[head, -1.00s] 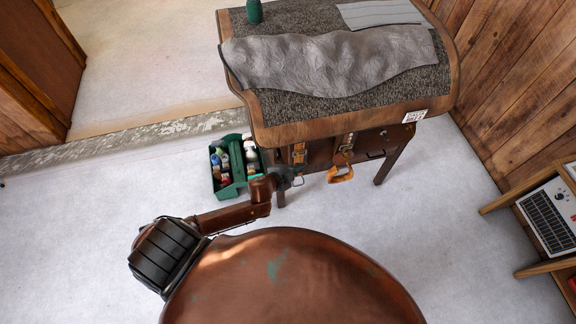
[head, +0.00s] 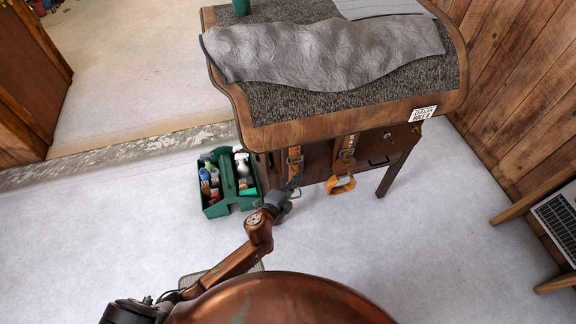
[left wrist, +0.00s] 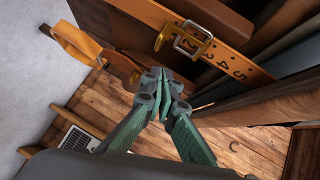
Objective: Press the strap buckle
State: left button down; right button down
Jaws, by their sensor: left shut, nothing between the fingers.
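A tan strap (head: 294,166) with a brass buckle (head: 294,157) hangs on the front of the brown cabinet, under the table top. In the left wrist view the brass buckle (left wrist: 194,42) is at top centre, on a strap (left wrist: 222,58) marked with numbers. My left gripper (head: 294,184) is just below this strap in the head view. In the left wrist view its green-padded fingers (left wrist: 157,76) are shut and empty, with the tips below the buckle and apart from it. My right gripper is not in view.
A second buckled strap (head: 347,150) hangs to the right, with an orange loop (head: 341,185) below it. A green caddy (head: 222,203) of bottles stands on the floor at left. A grey cloth (head: 320,52) covers part of the table top.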

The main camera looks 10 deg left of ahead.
pick_arm(q)
jog(key=s+a+f, duration=0.1)
jog(key=s+f, duration=0.1)
jog(key=s, duration=1.1)
jog(key=shift+f+b, duration=0.15)
jog(key=shift+b, duration=0.3)
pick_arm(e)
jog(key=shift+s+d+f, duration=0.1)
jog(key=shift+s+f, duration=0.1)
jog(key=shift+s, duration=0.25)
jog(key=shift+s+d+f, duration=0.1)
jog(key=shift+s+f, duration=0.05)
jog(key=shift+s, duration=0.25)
pick_arm(q)
jog(key=shift+a, duration=0.1)
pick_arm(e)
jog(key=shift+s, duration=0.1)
